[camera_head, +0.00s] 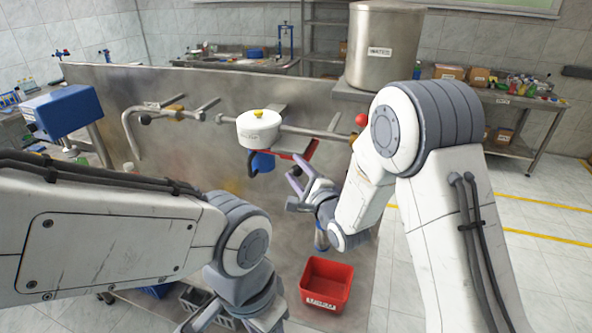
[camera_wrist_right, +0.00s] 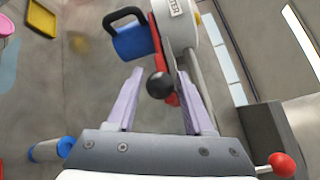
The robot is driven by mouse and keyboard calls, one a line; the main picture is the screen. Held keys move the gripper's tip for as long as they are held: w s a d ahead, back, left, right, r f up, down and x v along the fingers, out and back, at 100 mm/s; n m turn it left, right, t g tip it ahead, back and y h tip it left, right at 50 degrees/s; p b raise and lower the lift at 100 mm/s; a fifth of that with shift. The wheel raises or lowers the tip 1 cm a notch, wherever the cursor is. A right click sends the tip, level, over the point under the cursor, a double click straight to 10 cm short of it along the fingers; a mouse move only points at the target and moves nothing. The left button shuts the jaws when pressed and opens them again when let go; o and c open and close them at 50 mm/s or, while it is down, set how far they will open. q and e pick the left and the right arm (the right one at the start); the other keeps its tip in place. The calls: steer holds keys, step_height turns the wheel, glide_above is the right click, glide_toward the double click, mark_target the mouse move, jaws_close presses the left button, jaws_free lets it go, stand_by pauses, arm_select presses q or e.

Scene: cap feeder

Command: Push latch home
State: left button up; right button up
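A white drum (camera_head: 259,128) with a yellow knob is mounted on a pipe along the metal panel. A red bar (camera_head: 297,155), which looks like the latch, runs beside it; it also shows in the right wrist view (camera_wrist_right: 155,40). A black ball (camera_wrist_right: 160,85) sits near the bar's end. My right gripper (camera_head: 301,180) is open, close to the red bar. In the right wrist view its lilac fingers (camera_wrist_right: 159,98) are on either side of the black ball, with gaps. Contact cannot be told. My left arm comes in low; its fingers are not visible.
A blue body with a black loop (camera_head: 262,163) hangs below the drum. A red ball knob (camera_head: 361,120) stands right of the drum. A red bin (camera_head: 326,284) stands below my right gripper. A large steel tank (camera_head: 383,48) is behind. The panel (camera_head: 100,80) limits reach.

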jaws_close()
stand_by(1.2)
